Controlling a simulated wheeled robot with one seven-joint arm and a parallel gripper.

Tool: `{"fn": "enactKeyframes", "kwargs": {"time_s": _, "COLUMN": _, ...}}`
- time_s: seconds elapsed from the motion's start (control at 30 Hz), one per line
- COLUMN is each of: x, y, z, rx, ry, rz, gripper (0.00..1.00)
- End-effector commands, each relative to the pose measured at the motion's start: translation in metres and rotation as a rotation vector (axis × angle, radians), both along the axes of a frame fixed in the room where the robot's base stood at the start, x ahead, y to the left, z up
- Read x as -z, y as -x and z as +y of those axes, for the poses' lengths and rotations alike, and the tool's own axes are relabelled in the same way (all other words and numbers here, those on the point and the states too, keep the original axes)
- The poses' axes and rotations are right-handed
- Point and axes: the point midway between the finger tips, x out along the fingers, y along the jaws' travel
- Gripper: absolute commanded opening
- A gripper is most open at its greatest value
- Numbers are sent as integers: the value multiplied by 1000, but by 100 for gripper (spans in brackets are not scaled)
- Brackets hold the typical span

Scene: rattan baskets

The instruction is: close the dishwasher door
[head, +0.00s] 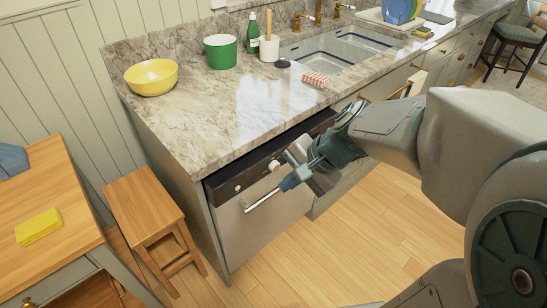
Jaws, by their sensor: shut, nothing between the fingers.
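The dishwasher (262,232) stands under the left end of the marble counter. Its silver door with a dark control strip and a pale bar handle (262,200) is upright or nearly so. A dark band shows between the door's top and the counter, and I cannot tell whether the door is fully flush. My gripper (289,183) is in front of the upper door, by the right end of the handle. Its fingers are shut with nothing visible between them. My gripper and wrist hide the upper right part of the door, and I cannot tell whether they touch it.
A wooden stool (146,205) stands left of the dishwasher. The counter (190,125) holds a yellow bowl, a green pot and a sink. The wooden floor (310,255) in front of the door is clear.

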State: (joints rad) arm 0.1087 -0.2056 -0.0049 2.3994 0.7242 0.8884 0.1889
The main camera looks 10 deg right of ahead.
Motion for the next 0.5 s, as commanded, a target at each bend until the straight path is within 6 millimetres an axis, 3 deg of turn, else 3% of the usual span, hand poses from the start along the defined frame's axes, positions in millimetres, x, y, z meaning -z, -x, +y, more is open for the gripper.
{"fn": "enactKeyframes", "kwargs": {"time_s": 0.03, "x": 37, "y": -16, "z": 4, "rx": 94, "ry": -85, "rz": 48, "gripper": 0}}
{"fn": "enactKeyframes", "kwargs": {"time_s": 0.27, "x": 121, "y": -96, "z": 2, "rx": 558, "ry": -468, "rz": 234, "gripper": 0}}
{"fn": "enactKeyframes", "kwargs": {"time_s": 0.5, "x": 214, "y": -172, "z": -38, "rx": 1021, "ry": -806, "rz": 387, "gripper": 0}}
